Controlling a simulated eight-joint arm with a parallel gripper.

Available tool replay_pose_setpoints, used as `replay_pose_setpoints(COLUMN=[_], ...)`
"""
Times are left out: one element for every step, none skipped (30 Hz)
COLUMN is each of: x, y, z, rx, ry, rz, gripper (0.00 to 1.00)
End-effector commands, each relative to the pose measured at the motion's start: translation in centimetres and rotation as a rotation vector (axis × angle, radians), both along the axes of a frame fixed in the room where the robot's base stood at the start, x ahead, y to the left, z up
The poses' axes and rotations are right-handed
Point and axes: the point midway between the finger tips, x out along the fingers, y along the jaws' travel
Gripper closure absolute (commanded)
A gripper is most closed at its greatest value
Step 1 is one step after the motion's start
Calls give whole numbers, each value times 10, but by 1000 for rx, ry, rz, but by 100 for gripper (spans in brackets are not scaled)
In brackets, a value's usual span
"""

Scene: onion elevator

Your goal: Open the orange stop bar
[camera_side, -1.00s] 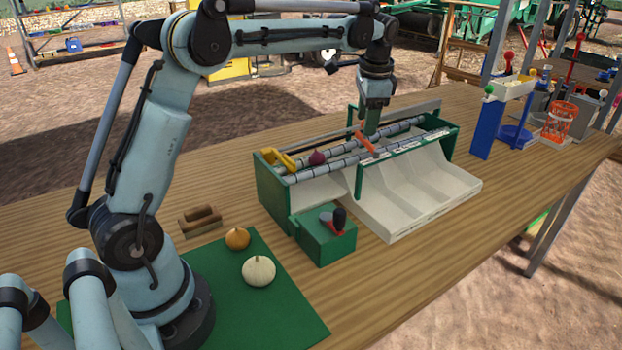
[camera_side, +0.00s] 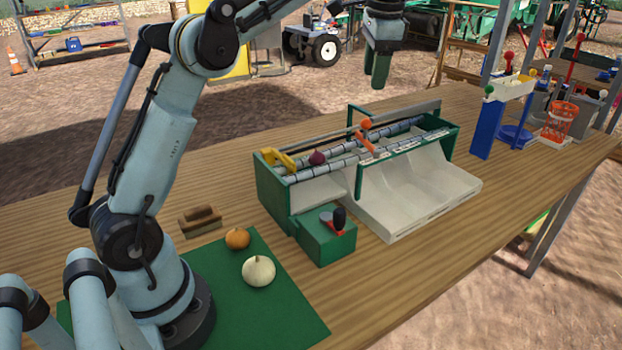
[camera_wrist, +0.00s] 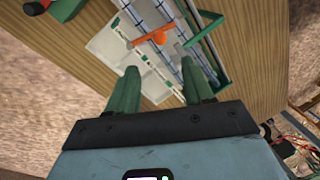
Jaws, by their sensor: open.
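The orange stop bar (camera_side: 363,140) stands on the roller conveyor (camera_side: 330,155), with a round orange knob at its top. It also shows in the wrist view (camera_wrist: 150,37), ahead of my fingers. My gripper (camera_side: 379,80) is raised well above and behind the machine, clear of the bar. In the wrist view its two green fingers (camera_wrist: 158,82) are apart with nothing between them. A red onion (camera_side: 317,157) rests on the rollers to the left of the bar.
A green box with a black-knobbed lever (camera_side: 338,218) stands at the machine's front. A yellow part (camera_side: 278,158) sits at the conveyor's left end. White chutes (camera_side: 415,200) slope toward the front. An orange onion (camera_side: 237,238) and a pale onion (camera_side: 258,271) lie on the green mat (camera_side: 290,320).

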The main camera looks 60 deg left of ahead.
Motion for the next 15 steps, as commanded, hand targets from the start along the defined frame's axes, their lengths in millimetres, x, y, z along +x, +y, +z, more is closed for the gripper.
replay_pose_setpoints(x=[0, 0, -1, -1, -1, -1, -1, -1, -1, -1, -1, -1, -1, -1, -1], y=[-1, -1, -1, -1, -1, -1, -1, -1, -1, -1, -1, -1, -1, -1, -1], z=[3, 4, 5, 5, 6, 6, 6, 6, 6, 6, 6, 6, 6, 6, 6], rx=[0, 0, 0, 0, 0, 0, 0, 0, 0, 0, 0, 0, 0, 0, -2], ry=[0, 0, 0, 0, 0, 0, 0, 0, 0, 0, 0, 0, 0, 0, -1], rz=[0, 0, 0, 0, 0, 0, 0, 0, 0, 0, 0, 0, 0, 0, 2], gripper=[49, 49, 49, 49, 49, 49, 49, 49, 49, 49, 49, 49, 49, 53, 59])
